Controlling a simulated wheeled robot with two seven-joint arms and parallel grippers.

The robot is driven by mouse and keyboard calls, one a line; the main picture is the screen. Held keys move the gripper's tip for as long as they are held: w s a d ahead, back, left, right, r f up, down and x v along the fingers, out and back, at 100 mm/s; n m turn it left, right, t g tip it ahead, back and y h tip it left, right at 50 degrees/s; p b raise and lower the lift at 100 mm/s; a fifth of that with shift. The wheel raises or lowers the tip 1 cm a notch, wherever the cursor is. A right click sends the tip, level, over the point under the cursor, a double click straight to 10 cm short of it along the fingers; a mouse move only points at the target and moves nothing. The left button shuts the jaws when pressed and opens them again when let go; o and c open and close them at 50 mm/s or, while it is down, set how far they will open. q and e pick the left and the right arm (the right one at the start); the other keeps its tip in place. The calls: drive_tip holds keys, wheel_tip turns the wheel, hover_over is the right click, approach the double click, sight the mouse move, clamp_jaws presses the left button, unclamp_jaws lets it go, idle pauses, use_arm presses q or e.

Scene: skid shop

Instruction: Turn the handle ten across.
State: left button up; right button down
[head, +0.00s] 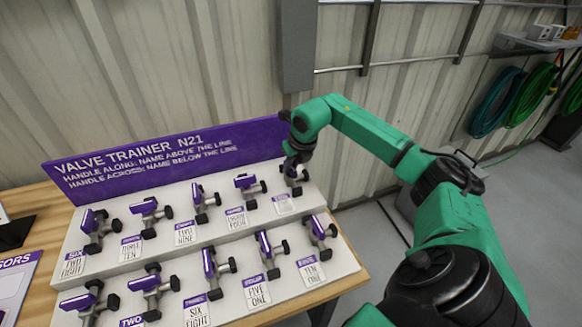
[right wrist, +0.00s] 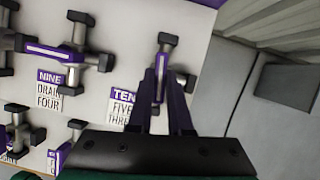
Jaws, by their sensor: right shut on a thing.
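Handle ten (right wrist: 161,88) is a narrow purple-topped lever on a grey and black valve, at the right end of the back row of the trainer. A purple TEN label with lines reading FIVE and THREE (right wrist: 123,108) sits beside it in the right wrist view. My right gripper (head: 294,164) is down at this valve in the head view. In the right wrist view its two dark fingers (right wrist: 161,90) are on either side of the lever, shut on it. The fingers hide part of the valve, and its line direction is hard to tell. My left gripper is not in view.
The white stepped valve trainer (head: 130,262) carries two rows of similar valves close together. Handle nine (right wrist: 55,52) is beside ten. A purple sign board (head: 170,158) stands behind the back row, and a ribbed wall is behind that.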

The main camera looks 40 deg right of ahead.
drive_tip(key=n+y, duration=0.1)
drive_tip(key=n, duration=0.1)
drive_tip(key=shift+d+n+b, duration=0.15)
drive_tip(key=shift+n+b, duration=0.15)
drive_tip(key=shift+b, duration=0.1)
drive_tip(key=n+y, duration=0.1)
drive_tip(key=n, duration=0.1)
drive_tip(key=shift+r+n, duration=0.1)
drive_tip(key=shift+n, duration=0.2)
drive_tip(key=n+y, duration=0.1)
drive_tip(key=n, duration=0.2)
drive_tip(key=n+g+y+p, duration=0.1)
drive_tip(key=n, duration=0.2)
drive_tip(key=shift+w+d+r, duration=0.1)
drive_tip(key=shift+w+d, duration=0.05)
drive_tip(key=shift+w, duration=0.05)
drive_tip(key=shift+n+g+y, duration=0.3)
drive_tip(key=shift+n+g, duration=0.15)
drive_tip(key=shift+n, duration=0.75)
drive_tip(key=shift+n+g+y, duration=0.3)
drive_tip(key=shift+n+g, duration=0.15)
drive_tip(key=shift+n, duration=0.75)
drive_tip(key=c, duration=0.8)
unclamp_jaws()
drive_tip(key=shift+c, duration=0.2)
drive_tip(key=shift+d, duration=0.1)
